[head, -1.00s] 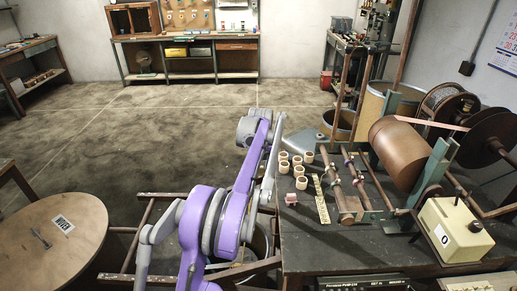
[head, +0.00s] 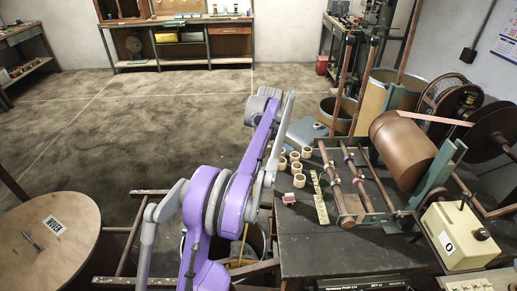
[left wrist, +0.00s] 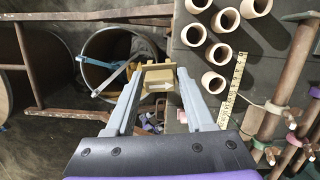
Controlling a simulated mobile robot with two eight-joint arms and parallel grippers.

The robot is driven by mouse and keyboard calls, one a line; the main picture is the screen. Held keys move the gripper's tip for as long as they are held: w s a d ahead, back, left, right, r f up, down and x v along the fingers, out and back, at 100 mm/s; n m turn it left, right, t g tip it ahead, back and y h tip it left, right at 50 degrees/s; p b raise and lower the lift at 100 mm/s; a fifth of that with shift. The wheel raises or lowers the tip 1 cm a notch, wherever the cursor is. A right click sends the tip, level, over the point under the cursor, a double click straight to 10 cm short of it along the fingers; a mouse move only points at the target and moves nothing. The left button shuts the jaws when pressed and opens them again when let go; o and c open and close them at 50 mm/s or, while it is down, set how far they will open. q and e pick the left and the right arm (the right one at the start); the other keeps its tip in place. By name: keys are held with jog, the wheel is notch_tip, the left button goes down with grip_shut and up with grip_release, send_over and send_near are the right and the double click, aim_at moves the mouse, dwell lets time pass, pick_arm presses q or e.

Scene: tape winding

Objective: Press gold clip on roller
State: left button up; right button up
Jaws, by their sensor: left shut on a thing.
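A gold clip (left wrist: 160,79) with a white arrow on it sits between the fingertips of my left gripper (left wrist: 162,80) in the left wrist view. The gripper is shut on it, above the left edge of the bench and beside a bin. In the head view my purple arm hides the clip. A large brown roller (head: 402,150) is mounted on the frame at the right of the bench, well apart from the gripper. Thin rods with pink and purple fittings (head: 351,160) lie in front of it; rods also show in the left wrist view (left wrist: 288,90). My right gripper is out of view.
Several cream rings (head: 299,168), a pink block (head: 299,180) and a yellow ruled strip (head: 320,200) lie on the dark bench (head: 310,245). A cream box (head: 458,236) stands at front right. A round wooden top (head: 45,250) is at left. The floor behind is clear.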

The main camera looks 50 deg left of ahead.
pick_arm(q)
jog(key=w+d+r+p, duration=0.4)
jog(key=w+d+r, duration=0.3)
jog(key=w, duration=0.3)
jog(key=shift+d+r+p, duration=0.4)
jog(key=shift+r, duration=0.2)
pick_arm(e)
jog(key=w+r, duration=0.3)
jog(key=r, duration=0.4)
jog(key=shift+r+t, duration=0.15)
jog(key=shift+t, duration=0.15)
pick_arm(q)
jog(key=shift+s, duration=0.2)
